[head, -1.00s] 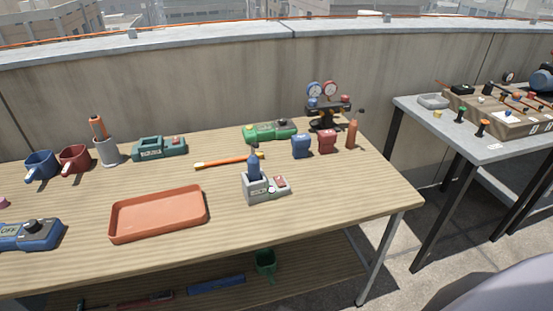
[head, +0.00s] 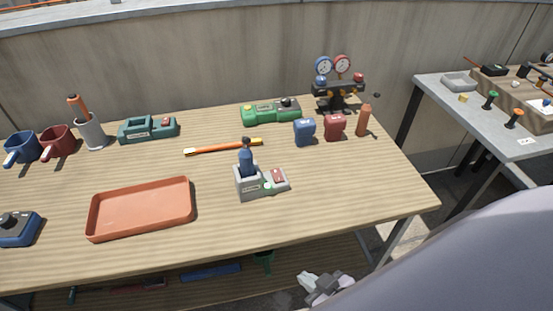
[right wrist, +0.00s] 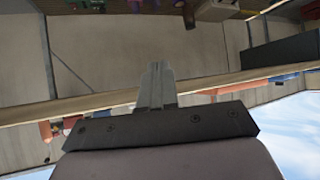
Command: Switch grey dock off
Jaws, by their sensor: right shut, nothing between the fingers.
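The grey dock (head: 248,188) stands on the wooden table, right of the orange tray, with a blue handled tool (head: 246,164) upright in its slot. On the dock's right part is a red rocker switch (head: 278,175) with a small green spot beside it. My right gripper (head: 322,287) is low in front of the table's front edge, below the tabletop and apart from the dock. In the right wrist view its fingers (right wrist: 157,85) are together with nothing between them. My left gripper is not in view.
A green device (head: 262,113), blue pouch (head: 304,132), red pouch (head: 335,127) and gauge stand (head: 340,95) are farther back. A teal dock (head: 135,131) stands back left.

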